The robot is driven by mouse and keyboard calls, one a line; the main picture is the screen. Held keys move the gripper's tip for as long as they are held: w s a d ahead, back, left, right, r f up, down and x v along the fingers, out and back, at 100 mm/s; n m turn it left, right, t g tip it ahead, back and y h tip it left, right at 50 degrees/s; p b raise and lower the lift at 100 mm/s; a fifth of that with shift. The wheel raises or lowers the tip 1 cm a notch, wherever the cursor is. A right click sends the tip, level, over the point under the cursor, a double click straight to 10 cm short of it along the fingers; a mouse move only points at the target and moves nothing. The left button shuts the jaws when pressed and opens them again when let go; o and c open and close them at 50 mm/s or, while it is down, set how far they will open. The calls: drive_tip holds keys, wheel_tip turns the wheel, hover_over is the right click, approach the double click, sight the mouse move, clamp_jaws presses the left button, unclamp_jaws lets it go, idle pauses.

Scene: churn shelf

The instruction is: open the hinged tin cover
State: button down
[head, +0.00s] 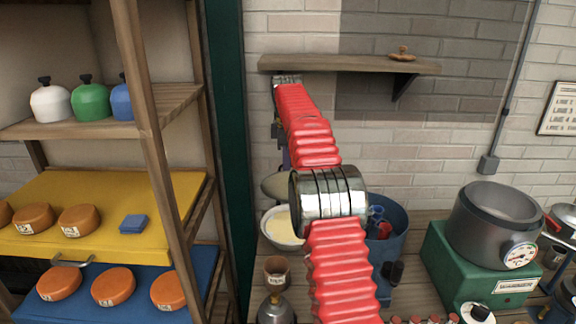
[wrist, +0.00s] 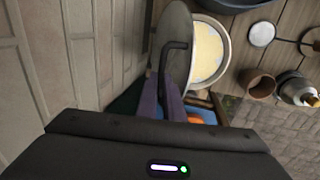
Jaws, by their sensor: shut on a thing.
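The tin cover (wrist: 176,30) is a grey disc standing steeply on edge beside a pale round vessel (wrist: 226,40) in the wrist view. The vessel's yellowish, creamy contents show uncovered. In the head view the cover (head: 273,187) is tilted up behind the vessel (head: 272,236), partly hidden by my arm. My gripper (wrist: 170,101) has purple fingers shut on the cover's dark bent handle (wrist: 166,62). In the head view my gripper (head: 286,160) is mostly hidden behind my red arm. The hinge is not clearly visible.
A brick wall (head: 400,150) stands close behind. A wall shelf (head: 345,64) hangs above. A brown cup (head: 277,270) stands in front of the vessel, and a blue tub (head: 394,245) to its right. A wooden rack (head: 150,100) with orange cheeses is at left.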

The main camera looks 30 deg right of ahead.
drive_tip(key=shift+w+a+f, duration=0.15)
drive_tip(key=shift+a+f, duration=0.15)
drive_tip(key=shift+f, duration=0.05)
drive_tip(key=c, duration=2.1)
unclamp_jaws()
drive_tip(key=shift+o, duration=1)
drive_tip(key=shift+r, duration=0.1)
drive_tip(key=shift+d, duration=0.1)
drive_tip(key=shift+d+r, duration=0.1)
drive_tip(key=shift+s, duration=0.2)
